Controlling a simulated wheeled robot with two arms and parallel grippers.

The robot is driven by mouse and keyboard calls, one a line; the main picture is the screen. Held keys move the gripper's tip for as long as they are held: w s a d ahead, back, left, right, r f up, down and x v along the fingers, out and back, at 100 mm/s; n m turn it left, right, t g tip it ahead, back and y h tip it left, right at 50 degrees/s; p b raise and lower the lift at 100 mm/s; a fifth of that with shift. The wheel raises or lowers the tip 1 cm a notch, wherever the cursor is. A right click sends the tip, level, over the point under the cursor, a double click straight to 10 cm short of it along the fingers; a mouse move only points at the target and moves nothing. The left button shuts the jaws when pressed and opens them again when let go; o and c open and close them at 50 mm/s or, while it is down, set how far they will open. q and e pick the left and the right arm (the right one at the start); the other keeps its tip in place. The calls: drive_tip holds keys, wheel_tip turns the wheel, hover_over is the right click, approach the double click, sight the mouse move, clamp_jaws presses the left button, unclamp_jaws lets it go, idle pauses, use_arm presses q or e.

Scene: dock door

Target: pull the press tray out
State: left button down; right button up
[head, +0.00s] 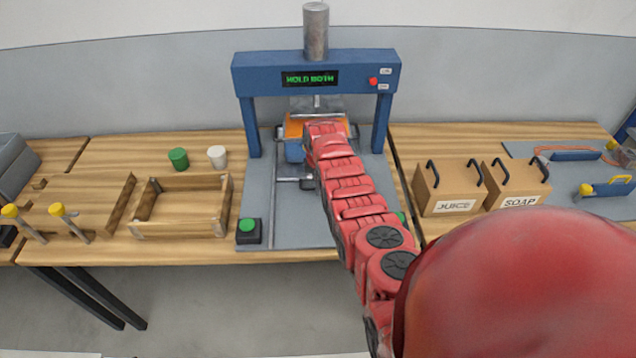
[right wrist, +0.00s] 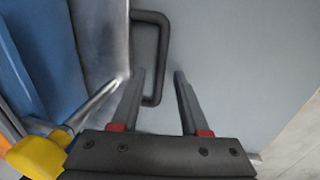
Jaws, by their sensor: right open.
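The blue press (head: 316,62) stands at the back middle, its display reading "HOLD BOTH". An orange and blue part (head: 295,148) shows under its frame, partly hidden by my right arm. In the right wrist view a dark U-shaped handle (right wrist: 163,50) sticks out from a silvery metal face (right wrist: 100,40), which looks like the tray front. My right gripper (right wrist: 159,73) is open. Its two fingertips lie on either side of the handle's long bar in that view; I cannot tell whether they touch it. In the head view its fingers are hard to make out. My left gripper is not in view.
A green button box (head: 248,230) stands at the press's front left; another green button (head: 401,217) is partly hidden. JUICE (head: 448,190) and SOAP (head: 516,183) boxes stand right.

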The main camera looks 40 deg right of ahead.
drive_tip(key=shift+f, duration=0.1)
clamp_jaws()
idle(0.3)
idle(1.2)
